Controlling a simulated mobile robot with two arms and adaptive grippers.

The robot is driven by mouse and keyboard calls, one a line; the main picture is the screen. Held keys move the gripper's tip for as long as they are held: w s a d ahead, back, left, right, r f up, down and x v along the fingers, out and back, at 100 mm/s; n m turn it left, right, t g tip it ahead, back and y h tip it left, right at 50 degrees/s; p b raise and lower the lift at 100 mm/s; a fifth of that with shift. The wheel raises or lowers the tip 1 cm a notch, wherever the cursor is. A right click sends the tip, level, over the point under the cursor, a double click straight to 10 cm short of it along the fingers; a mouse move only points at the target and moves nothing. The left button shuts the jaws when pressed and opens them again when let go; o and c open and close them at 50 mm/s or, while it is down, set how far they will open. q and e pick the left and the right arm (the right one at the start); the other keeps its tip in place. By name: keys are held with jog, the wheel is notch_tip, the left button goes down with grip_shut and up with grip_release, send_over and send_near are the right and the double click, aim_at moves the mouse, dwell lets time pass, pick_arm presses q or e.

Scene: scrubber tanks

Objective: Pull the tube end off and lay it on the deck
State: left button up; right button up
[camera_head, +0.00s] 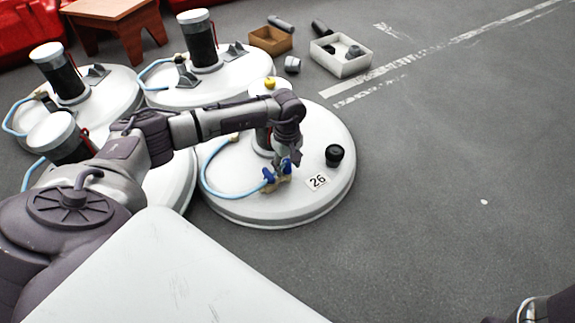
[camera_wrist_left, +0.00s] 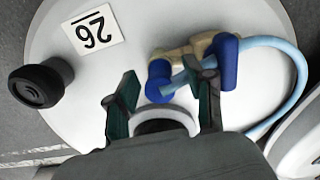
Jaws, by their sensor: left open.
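A light blue tube (camera_head: 215,185) curves over the white round lid marked 26 (camera_head: 318,182). One end meets a tan fitting (camera_head: 279,184) with blue parts (camera_head: 268,176); the other runs toward the column, partly behind my arm. In the left wrist view the tube (camera_wrist_left: 297,70) enters a blue piece (camera_wrist_left: 224,62) beside the tan fitting (camera_wrist_left: 192,50). My left gripper (camera_head: 284,165) is over the fitting. Its open fingers (camera_wrist_left: 163,98) stand either side of a blue round part (camera_wrist_left: 160,78); I cannot tell whether they touch it. My right gripper is out of view.
A black knob (camera_head: 334,155) stands on the lid right of the fitting. Other tanks (camera_head: 215,75) crowd the left and back. A white box (camera_head: 342,58) and a brown box (camera_head: 270,40) stand behind. Grey floor on the right is mostly clear.

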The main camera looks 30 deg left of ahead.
aim_at(287, 162)
pick_arm(q)
grip_shut()
jog(key=shift+r, duration=0.2)
dwell(0.3)
jog(key=shift+r+p, duration=2.45)
jog(key=shift+r, duration=0.35)
